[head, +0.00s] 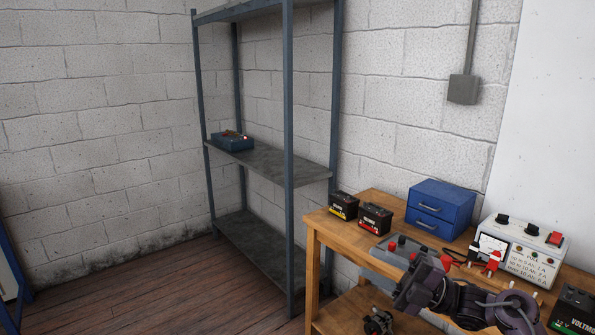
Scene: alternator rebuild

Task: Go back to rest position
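My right gripper (418,286) is at the end of my dark arm, which comes in from the lower right. It is in front of the wooden workbench (378,200), overlapping a grey unit with red knobs (385,252) in the picture. Its fingers are dark and run together, so I cannot tell whether they are open or shut. No held object can be made out. My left gripper is not in view.
The bench carries two small batteries (375,218), a blue drawer box (440,208), a white tester (520,252) and a green-and-black battery (575,310). A metal rack (290,150) holds a blue bin (232,142). A dark part (378,322) shows low down. The wooden floor (130,290) at left is clear.

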